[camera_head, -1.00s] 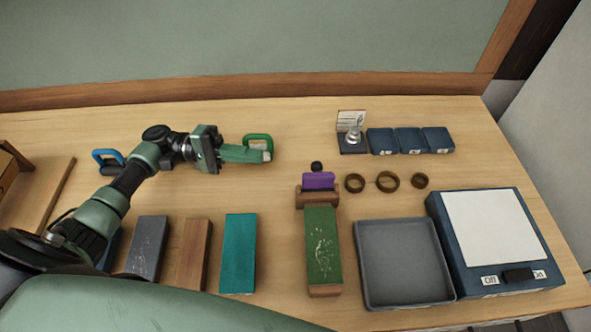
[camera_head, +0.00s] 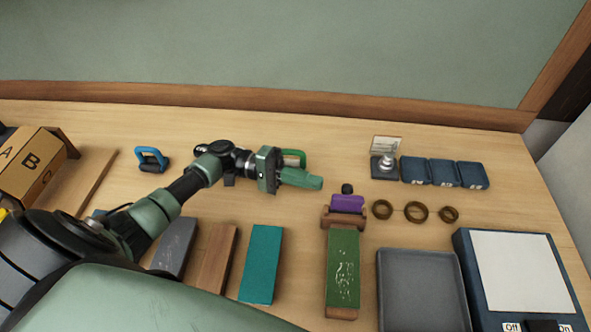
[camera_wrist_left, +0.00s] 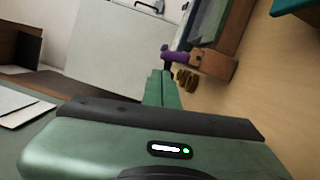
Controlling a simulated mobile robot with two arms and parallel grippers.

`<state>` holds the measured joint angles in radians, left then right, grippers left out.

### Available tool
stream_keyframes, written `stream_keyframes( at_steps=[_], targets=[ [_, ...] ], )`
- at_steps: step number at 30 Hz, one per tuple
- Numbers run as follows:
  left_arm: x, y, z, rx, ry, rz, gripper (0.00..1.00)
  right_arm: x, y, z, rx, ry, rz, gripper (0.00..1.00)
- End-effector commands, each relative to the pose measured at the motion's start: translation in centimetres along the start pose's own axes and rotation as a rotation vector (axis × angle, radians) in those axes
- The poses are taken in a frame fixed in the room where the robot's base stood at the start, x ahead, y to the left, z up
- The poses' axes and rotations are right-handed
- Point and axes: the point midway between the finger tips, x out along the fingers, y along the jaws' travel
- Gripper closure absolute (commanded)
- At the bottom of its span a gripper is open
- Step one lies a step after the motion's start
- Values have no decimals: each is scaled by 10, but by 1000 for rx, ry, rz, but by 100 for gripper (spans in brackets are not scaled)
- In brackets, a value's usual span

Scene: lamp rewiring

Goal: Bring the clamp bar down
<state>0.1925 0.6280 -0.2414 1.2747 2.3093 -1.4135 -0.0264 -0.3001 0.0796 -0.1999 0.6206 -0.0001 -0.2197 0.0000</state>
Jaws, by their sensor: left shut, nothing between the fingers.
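The clamp is a purple bar (camera_head: 347,204) with a black knob (camera_head: 347,188), on a wooden block (camera_head: 343,223) at the far end of a green board (camera_head: 343,265). The purple bar also shows in the left wrist view (camera_wrist_left: 175,54), beyond my fingertips. My left gripper (camera_head: 318,183) is shut and empty, its fingertips to the left of the knob and apart from it. Its closed fingers show in the left wrist view (camera_wrist_left: 160,85). My right gripper is in neither view.
A green handle (camera_head: 293,153) stands just behind my left gripper. Several brass rings (camera_head: 416,212) lie right of the clamp, with dark blue blocks (camera_head: 444,172) behind them. A grey tray (camera_head: 385,300) is at front right. Teal (camera_head: 262,265) and wooden (camera_head: 217,258) blocks lie at front left.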

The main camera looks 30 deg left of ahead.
Motion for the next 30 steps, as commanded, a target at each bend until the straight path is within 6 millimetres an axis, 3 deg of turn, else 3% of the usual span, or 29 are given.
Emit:
stream_keyframes(
  at_steps=[3,9,30],
  targets=[
    [19,4,1,0,-1,1,100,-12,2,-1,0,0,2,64],
    [34,1,0,0,0,0,100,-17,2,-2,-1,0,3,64],
    [36,1,2,53,0,-13,100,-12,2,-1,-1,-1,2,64]
  ],
)
